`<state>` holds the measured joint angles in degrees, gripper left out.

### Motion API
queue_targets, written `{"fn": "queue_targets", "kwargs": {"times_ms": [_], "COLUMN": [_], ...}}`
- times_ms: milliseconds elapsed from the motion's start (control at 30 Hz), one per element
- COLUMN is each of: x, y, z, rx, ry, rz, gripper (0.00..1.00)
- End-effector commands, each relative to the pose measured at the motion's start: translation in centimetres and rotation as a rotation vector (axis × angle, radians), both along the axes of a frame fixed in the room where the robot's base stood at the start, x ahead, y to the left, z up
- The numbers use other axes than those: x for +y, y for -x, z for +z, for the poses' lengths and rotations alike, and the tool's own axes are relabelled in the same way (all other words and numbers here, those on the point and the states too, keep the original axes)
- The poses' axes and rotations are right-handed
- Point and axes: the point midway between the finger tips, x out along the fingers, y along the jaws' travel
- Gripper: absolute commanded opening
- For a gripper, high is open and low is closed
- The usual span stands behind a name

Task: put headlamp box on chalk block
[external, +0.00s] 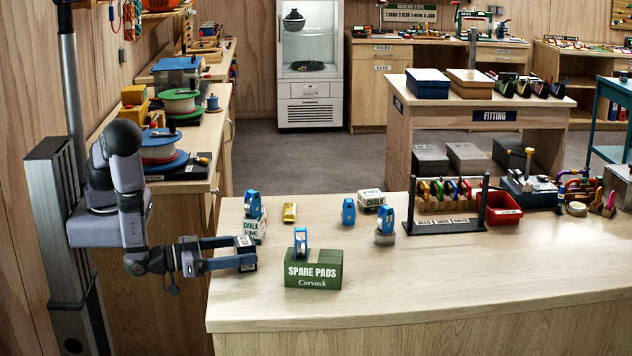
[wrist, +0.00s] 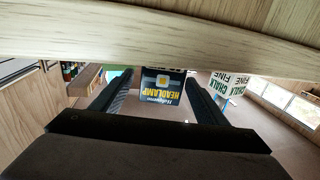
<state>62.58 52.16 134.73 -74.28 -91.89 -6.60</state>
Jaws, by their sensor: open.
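The headlamp box (external: 247,254) is small and dark, at the left edge of the bench top. In the wrist view the headlamp box (wrist: 163,86) shows its yellow lettering upside down. My gripper (external: 236,251) is open, its fingers reaching in from the left around the box; the wrist view shows gaps beside it. A white and green chalk block (external: 252,231) stands just behind, with a blue device (external: 252,205) on top. A chalk block (wrist: 226,86) also shows right of the fingers in the wrist view. Another chalk block (external: 371,200) with a bare top lies farther back.
A green spare pads box (external: 314,274) with a blue device on top stands right of the gripper. A yellow item (external: 290,212) and blue devices (external: 348,212) stand farther back. A rack of carabiners (external: 447,212) is to the right. The front bench top is clear.

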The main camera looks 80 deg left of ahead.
Motion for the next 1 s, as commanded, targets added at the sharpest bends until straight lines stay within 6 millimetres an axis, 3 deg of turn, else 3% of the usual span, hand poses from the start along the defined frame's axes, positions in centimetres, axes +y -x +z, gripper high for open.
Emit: {"fn": "queue_targets", "kwargs": {"times_ms": [433, 800, 1000], "x": [1.1, 1.2, 1.2], "y": [-4.3, -5.0, -4.9], "z": [-0.1, -0.3, -0.3], "rx": [0.001, 0.0, 0.0], "ry": [0.001, 0.001, 0.001], "rz": [0.004, 0.0, 0.0], "gripper": [0.67, 0.67, 0.2]}}
